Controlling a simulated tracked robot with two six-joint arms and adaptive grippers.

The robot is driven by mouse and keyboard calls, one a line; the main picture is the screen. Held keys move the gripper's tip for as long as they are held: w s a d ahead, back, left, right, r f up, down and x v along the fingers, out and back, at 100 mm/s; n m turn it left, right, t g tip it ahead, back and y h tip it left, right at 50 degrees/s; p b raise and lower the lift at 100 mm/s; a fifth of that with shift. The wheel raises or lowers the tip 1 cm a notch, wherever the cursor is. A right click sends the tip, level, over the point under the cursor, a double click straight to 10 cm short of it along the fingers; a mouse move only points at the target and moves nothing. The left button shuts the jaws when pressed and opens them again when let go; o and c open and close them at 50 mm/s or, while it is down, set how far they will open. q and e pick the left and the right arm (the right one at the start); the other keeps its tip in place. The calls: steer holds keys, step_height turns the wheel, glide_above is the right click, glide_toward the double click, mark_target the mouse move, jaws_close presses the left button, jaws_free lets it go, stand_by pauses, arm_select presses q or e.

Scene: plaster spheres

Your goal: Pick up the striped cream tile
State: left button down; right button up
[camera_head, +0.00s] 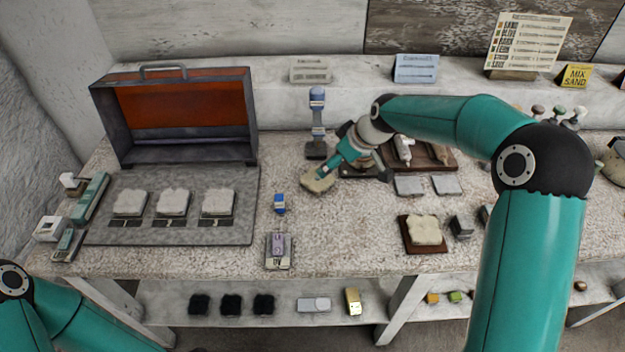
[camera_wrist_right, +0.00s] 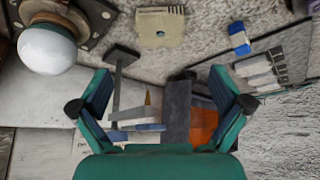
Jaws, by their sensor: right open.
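A cream tile (camera_head: 318,180) lies on the speckled tabletop, left of centre, just beyond my right gripper's tip.
A blue-topped upright tool (camera_head: 317,120) stands behind the tile and a small blue block (camera_head: 280,203) lies to its left. An open orange-lined case (camera_head: 180,105) and a grey mat (camera_head: 240,235) with pale blocks are at left. A white sphere (camera_wrist_right: 48,48) is near the gripper.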

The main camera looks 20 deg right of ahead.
glide_above(319, 178)
steer(key=s+d, duration=0.1)
steer(key=s, duration=0.2)
step_height(319, 178, down, 5)
steer(key=shift+w+d+f+p, duration=0.1)
steer(key=shift+d+f+p, duration=0.05)
steer(key=shift+p, duration=0.3)
steer(key=p+x, duration=0.2)
steer(key=x, duration=0.2)
steer(key=shift+w+f, duration=0.1)
steer(key=shift+f, duration=0.15)
steer(key=shift+w+f, duration=0.15)
steer(key=shift+f, duration=0.2)
steer(key=shift+c, duration=0.2)
steer(key=c, duration=1.3)
